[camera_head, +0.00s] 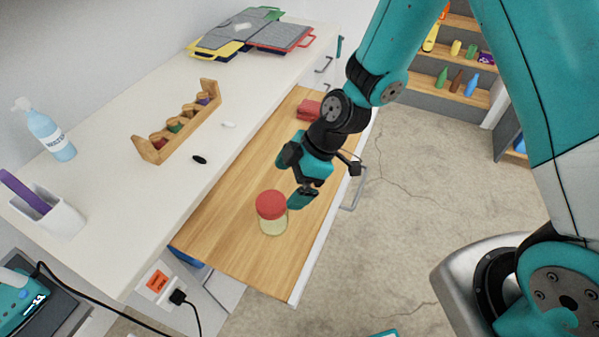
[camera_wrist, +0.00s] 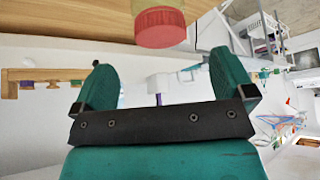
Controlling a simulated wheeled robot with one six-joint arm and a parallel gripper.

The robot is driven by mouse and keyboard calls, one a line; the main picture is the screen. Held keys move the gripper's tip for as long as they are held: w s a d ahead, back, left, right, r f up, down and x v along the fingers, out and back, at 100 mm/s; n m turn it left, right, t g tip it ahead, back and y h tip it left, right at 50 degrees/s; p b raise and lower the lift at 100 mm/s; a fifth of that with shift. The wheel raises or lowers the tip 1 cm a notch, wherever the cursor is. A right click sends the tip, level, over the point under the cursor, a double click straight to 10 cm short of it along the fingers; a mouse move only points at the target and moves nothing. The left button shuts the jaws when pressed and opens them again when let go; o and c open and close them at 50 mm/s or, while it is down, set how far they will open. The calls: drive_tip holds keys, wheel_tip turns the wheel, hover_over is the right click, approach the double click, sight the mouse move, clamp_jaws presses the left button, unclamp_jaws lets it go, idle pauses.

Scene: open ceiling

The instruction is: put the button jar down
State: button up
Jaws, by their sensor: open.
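The button jar (camera_head: 272,215), a clear yellowish jar with a red lid, stands upright on the wooden pull-out surface (camera_head: 225,235) below the white counter. Its red lid (camera_wrist: 160,27) shows at the top of the wrist view, beyond the fingertips. My gripper (camera_head: 296,180) is just behind and to the right of the jar in the head view. My gripper also shows in the wrist view (camera_wrist: 165,85), with its two teal fingers spread wide and nothing between them. The jar looks apart from the fingers.
A red object (camera_head: 308,109) lies at the far end of the wooden surface. Open floor (camera_head: 400,220) lies to the right.

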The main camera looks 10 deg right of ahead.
drive_tip(key=s+d+r+m, duration=0.2)
drive_tip(key=s+r+m, duration=0.1)
drive_tip(key=s+r, duration=0.2)
drive_tip(key=s+d+r+m+h, duration=0.1)
drive_tip(key=s+r+m, duration=0.3)
drive_tip(key=r, duration=0.5)
drive_tip(key=s+d+r+m+h, duration=0.1)
drive_tip(key=s+d+r+m, duration=0.2)
drive_tip(key=s+r, duration=0.4)
drive_tip(key=shift+d+r+m+b, duration=0.3)
drive_tip(key=shift+r+m, duration=0.3)
